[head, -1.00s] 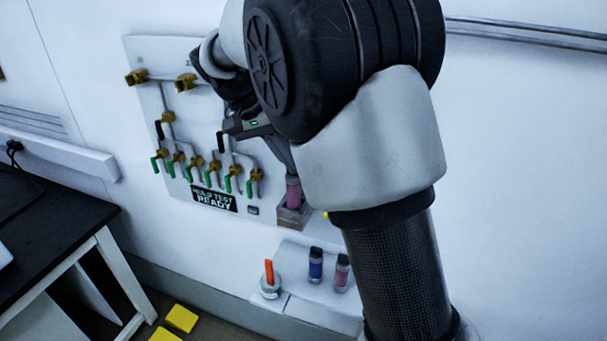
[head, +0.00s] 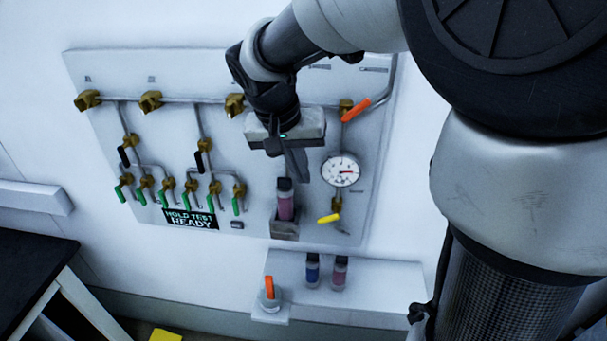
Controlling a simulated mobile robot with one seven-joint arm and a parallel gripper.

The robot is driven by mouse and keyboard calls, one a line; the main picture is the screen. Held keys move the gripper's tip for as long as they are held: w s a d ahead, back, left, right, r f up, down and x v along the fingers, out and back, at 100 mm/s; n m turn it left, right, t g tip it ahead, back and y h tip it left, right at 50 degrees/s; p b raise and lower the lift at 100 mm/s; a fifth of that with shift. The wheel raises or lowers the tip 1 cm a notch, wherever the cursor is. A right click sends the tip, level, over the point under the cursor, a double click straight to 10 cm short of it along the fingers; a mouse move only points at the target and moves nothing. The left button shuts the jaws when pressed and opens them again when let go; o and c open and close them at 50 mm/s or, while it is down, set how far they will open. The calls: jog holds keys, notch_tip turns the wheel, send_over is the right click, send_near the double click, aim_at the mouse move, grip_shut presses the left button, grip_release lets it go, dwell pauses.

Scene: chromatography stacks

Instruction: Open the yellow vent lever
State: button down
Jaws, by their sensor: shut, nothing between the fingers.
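The yellow vent lever (head: 328,218) is at the lower right of the wall panel (head: 352,238), on a brass valve (head: 337,203) below a round dial gauge (head: 341,170). It lies nearly level, tilted slightly, its free end pointing left. My gripper (head: 297,178) points down in front of the panel, up and to the left of the lever and apart from it in the picture. Its fingers are shut and empty, just above or in front of a pink-and-dark bottle (head: 285,202) in a grey holder; whether they touch it I cannot tell.
An orange lever (head: 370,109) sits above the gauge. Several green-handled and black-handled valves fill the panel's left, over a "HOLD TEST READY" sign (head: 190,219). A shelf (head: 385,285) below carries a blue bottle (head: 312,270), a pink bottle (head: 340,273) and an orange-topped item (head: 269,293).

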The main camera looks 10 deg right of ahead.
jog(key=shift+f, duration=0.1)
dwell(0.3)
send_over(319, 219)
notch_tip(319, 219, down, 12)
jog(key=shift+s+a+f, duration=0.15)
jog(key=shift+s+f, duration=0.25)
jog(key=shift+s, duration=0.1)
jog(key=shift+w+a+f+b, duration=0.1)
jog(key=shift+a+f+b, duration=0.3)
jog(key=shift+b, duration=0.9)
jog(key=shift+d+f+b, duration=0.1)
jog(key=shift+f+b, duration=0.15)
jog(key=shift+b, duration=0.05)
jog(key=f+b, duration=0.1)
jog(key=b, duration=0.2)
jog(key=shift+f, duration=0.1)
jog(key=shift+f+b, duration=0.15)
jog(key=shift+b, duration=0.6)
dwell(0.6)
dwell(1.0)
jog(key=p+v, duration=0.1)
jog(key=v, duration=1.6)
jog(key=shift+a+r+p, duration=0.2)
jog(key=shift+p, duration=0.1)
